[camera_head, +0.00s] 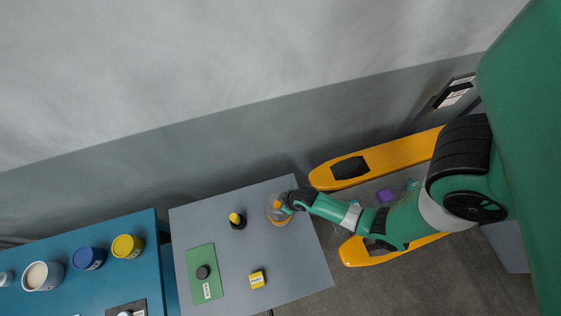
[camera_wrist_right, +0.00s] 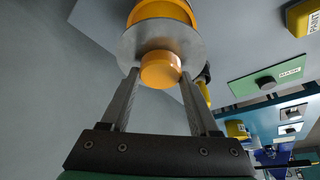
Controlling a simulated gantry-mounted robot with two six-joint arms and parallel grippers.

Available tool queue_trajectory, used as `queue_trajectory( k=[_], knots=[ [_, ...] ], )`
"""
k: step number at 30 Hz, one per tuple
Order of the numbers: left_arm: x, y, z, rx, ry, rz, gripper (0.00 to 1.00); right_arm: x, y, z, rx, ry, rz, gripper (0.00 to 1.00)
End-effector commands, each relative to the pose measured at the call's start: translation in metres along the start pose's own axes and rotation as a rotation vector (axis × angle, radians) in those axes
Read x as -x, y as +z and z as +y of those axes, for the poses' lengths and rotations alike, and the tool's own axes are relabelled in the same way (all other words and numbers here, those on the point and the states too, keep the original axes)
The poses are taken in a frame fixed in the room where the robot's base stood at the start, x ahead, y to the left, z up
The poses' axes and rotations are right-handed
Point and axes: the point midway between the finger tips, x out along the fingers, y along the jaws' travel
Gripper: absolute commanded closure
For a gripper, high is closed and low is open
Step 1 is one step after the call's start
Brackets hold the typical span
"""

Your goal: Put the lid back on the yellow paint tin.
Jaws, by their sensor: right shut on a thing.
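My right gripper (camera_head: 284,204) is at the back right of the grey table, over the orange-yellow tin (camera_head: 283,222). In the right wrist view its two fingers (camera_wrist_right: 160,74) are shut on the orange knob of a round grey lid (camera_wrist_right: 190,48). The tin (camera_wrist_right: 162,10) shows straight behind the lid, which hides much of it. Whether the lid touches the tin's rim or hangs just above it I cannot tell. My left gripper is not in view.
On the grey table (camera_head: 225,268) are a black-and-yellow object (camera_head: 237,220), a labelled yellow block (camera_head: 257,278) and a green mat (camera_head: 196,262) with a dark disc (camera_head: 203,272). The blue table (camera_head: 70,300) holds yellow (camera_head: 127,246), blue (camera_head: 89,258) and white (camera_head: 43,276) tins.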

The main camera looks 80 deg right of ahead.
Motion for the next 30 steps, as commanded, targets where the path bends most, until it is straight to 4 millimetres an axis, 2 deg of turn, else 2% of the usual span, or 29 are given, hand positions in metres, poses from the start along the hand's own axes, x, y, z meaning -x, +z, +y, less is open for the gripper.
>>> queue_trajectory(
  k=[9,15,30],
  knots=[
    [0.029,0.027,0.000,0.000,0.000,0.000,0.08,-0.035,0.015,0.000,0.000,0.000,0.000,0.94],
    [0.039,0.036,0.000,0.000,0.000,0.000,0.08,-0.051,0.021,0.000,0.000,0.000,-0.001,0.94],
    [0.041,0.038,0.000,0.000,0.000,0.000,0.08,-0.053,0.022,0.000,0.000,0.000,0.000,0.94]
  ],
)
